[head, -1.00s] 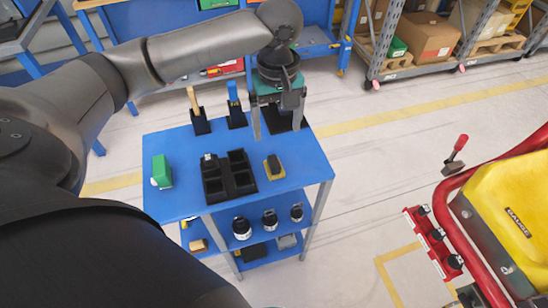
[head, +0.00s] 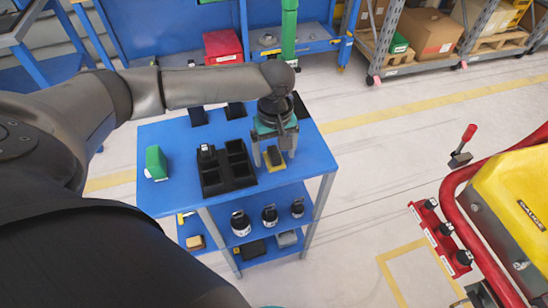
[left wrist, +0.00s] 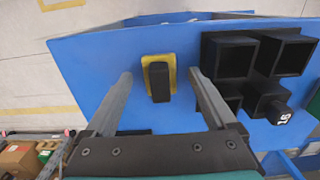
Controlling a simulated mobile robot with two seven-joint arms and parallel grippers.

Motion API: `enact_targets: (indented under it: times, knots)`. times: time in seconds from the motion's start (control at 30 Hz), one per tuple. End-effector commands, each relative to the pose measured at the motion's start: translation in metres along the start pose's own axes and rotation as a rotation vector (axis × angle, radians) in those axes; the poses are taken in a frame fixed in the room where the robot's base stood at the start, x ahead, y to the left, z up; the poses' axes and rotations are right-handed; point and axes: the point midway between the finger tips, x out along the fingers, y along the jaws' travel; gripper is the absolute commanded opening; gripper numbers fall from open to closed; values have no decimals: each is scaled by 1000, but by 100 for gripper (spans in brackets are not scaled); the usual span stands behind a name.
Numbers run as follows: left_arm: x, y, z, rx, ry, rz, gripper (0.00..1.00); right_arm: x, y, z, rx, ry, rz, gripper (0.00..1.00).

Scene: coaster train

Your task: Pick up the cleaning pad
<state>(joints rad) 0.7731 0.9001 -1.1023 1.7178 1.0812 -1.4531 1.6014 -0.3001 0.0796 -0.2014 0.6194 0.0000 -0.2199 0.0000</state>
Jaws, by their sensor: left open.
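The cleaning pad, a yellow pad with a black grip block on top, lies on the blue table top near its right edge in the head view (head: 274,157). It also shows in the left wrist view (left wrist: 158,78), flat on the table. My left gripper (head: 274,161) is open above the pad, its fingers pointing down. In the left wrist view the open fingers (left wrist: 160,74) lie on either side of the pad with blue table showing between, and nothing is held. My right gripper is not in view.
A black compartment tray (head: 227,180) stands just left of the pad; one compartment holds a small dark item. A green block (head: 156,162) lies farther left. Bottles (head: 240,222) stand on the lower shelf. A yellow and red cart (head: 510,200) is at right.

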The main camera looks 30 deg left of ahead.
Motion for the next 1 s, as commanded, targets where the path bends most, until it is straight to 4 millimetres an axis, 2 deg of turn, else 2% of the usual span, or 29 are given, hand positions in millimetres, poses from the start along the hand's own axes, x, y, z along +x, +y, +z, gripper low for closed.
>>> enact_targets:
  times: [0.1,0.33,1.0]
  knots:
    - [8,0,0,0,1,-1,90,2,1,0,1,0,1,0]
    - [8,0,0,1,1,0,88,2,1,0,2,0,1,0]
    - [7,0,0,0,1,0,12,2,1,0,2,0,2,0]
